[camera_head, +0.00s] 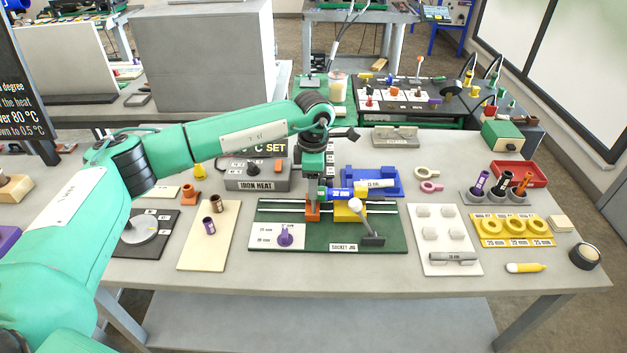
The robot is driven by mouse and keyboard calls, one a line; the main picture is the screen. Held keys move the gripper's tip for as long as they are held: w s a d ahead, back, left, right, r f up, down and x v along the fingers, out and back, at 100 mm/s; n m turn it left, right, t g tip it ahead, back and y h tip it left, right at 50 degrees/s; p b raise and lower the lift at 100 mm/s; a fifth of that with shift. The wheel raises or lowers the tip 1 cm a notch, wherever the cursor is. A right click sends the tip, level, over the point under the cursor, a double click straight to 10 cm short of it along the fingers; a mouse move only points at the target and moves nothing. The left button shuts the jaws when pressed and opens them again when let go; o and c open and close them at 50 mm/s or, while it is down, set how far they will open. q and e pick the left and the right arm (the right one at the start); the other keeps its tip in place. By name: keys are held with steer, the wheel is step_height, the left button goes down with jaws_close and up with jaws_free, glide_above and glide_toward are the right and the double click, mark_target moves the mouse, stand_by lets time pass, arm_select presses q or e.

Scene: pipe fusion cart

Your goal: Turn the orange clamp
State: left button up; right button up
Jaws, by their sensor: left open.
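The orange clamp (313,213) stands on the left part of the green socket jig (335,228), at the middle of the table. My left arm reaches in from the left, and my left gripper (314,193) points down right above the clamp. The gripper is open and hides the clamp's upper part. I cannot tell whether the fingers touch it. A blue fitting (340,194) and a yellow block (349,212) are just right of the clamp. My right gripper is not in view.
The iron heat box (257,174) stands behind left. A white board (444,240) lies to the right. The table's front strip is mostly clear.

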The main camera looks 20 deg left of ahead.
arm_select(q)
steer(key=shift+f, duration=0.75)
